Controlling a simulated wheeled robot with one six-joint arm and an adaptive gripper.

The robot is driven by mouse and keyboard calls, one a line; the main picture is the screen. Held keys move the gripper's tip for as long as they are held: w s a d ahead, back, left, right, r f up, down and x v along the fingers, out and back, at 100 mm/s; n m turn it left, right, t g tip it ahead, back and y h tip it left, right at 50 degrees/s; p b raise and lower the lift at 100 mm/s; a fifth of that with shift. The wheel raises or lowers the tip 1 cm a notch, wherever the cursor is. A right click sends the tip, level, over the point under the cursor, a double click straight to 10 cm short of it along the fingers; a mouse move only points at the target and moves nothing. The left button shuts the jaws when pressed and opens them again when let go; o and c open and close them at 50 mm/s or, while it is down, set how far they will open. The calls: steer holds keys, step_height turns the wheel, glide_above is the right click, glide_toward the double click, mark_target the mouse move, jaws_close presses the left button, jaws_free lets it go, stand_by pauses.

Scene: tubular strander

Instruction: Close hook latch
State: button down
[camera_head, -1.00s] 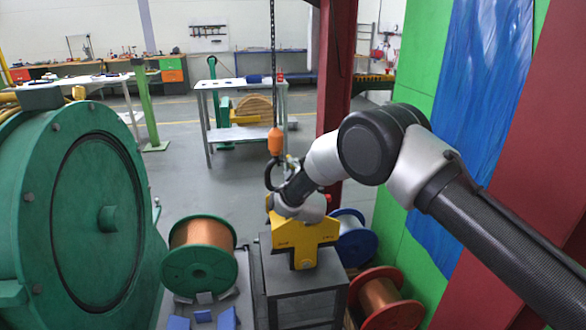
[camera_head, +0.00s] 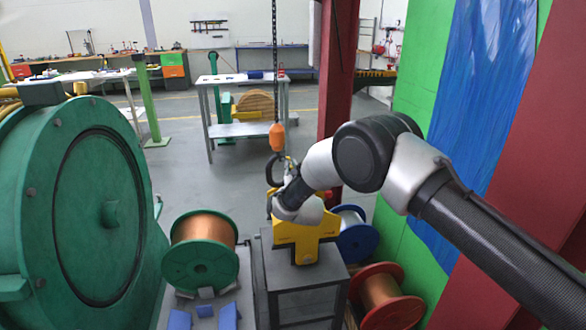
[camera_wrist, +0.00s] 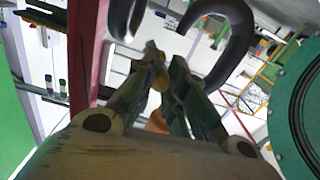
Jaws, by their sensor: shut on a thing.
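A dark hook (camera_head: 271,172) hangs below an orange block (camera_head: 277,137) on a chain (camera_head: 274,60). In the wrist view the hook's thick dark curve (camera_wrist: 240,38) arches close to my fingers. My gripper (camera_head: 288,168) is beside the hook, largely hidden behind my own wrist in the head view. In the wrist view my gripper (camera_wrist: 160,75) has its fingertips close together around a small yellowish piece (camera_wrist: 160,82), which seems to be the hook latch. The latch's exact angle against the hook cannot be told.
A yellow block (camera_head: 306,243) stands on a dark grey stand (camera_head: 307,290) below my wrist. A copper spool (camera_head: 202,250), a blue spool (camera_head: 355,238) and a red spool (camera_head: 382,300) surround it. A large green machine (camera_head: 60,200) is at left; a red post (camera_head: 338,90) at right.

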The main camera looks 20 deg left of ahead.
steer(key=m, duration=0.3)
steer(key=a+f+m, duration=0.1)
steer(key=m, duration=0.1)
steer(key=shift+s+f, duration=0.1)
steer(key=shift+s, duration=0.25)
steer(key=shift+m, duration=0.3)
steer(key=c, duration=1.4)
jaws_free()
steer(key=shift+f, duration=0.1)
steer(key=shift+c, duration=0.2)
steer(key=shift+s, duration=0.1)
steer(key=v, duration=1.2)
steer(key=shift+a, duration=0.1)
